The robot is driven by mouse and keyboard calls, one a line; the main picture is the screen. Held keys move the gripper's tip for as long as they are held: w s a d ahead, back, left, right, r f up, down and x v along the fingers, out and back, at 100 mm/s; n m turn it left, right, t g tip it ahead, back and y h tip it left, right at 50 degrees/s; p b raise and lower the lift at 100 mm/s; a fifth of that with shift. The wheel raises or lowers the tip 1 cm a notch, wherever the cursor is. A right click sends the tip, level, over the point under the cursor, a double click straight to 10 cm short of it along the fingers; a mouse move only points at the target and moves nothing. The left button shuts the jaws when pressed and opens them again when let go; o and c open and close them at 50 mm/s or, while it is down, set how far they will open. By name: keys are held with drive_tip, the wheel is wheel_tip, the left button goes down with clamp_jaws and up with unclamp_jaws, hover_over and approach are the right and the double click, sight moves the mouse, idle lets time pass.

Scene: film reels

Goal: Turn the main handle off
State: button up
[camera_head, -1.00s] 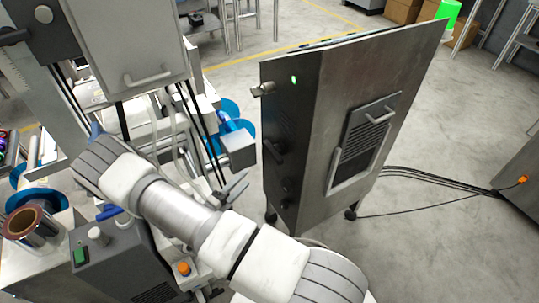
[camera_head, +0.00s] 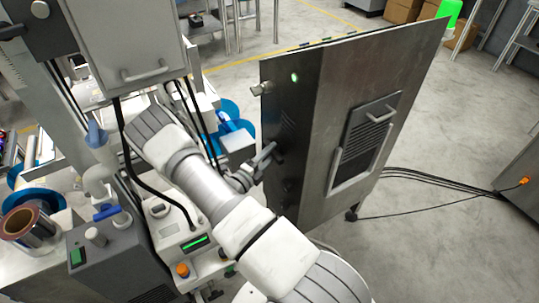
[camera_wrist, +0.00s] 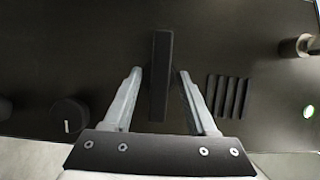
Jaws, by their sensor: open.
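The main handle appears to be the black bar (camera_wrist: 160,75) on the dark face of the tall metal cabinet (camera_head: 335,80). In the wrist view it stands lengthwise between the two grey fingers of my gripper (camera_wrist: 159,72). The fingers are open, with a gap visible on each side of the bar. In the head view my gripper (camera_head: 266,156) is close to the middle of the cabinet's dark face, and the handle there is largely hidden by it. I cannot tell how deep the bar sits between the fingers.
The dark face also has a round black knob (camera_wrist: 68,113), vent slots (camera_wrist: 228,96), a silver knob (camera_wrist: 295,46) and a lit green lamp (camera_head: 295,77). A machine with a grey box (camera_head: 130,45) stands left of my arm. Black cables (camera_head: 430,174) lie on the floor at right.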

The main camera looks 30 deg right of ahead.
clamp_jaws()
idle(0.3)
drive_tip(key=shift+w+f+m+g+h+b, duration=0.15)
drive_tip(key=shift+m+g+h+b, duration=1.25)
drive_tip(key=shift+m, duration=2.25)
drive_tip(key=shift+w+f+m+g+h+b, duration=0.1)
drive_tip(key=shift+m+g+h+b, duration=0.6)
drive_tip(key=shift+m+b, duration=2.2)
drive_tip(key=shift+w+f+m+g+h+b, duration=0.15)
drive_tip(key=shift+m+g+h+b, duration=0.75)
drive_tip(key=shift+m, duration=3.55)
drive_tip(key=shift+s+m+g+y, duration=0.1)
drive_tip(key=shift+m+g+y, duration=0.25)
drive_tip(key=shift+g, duration=0.35)
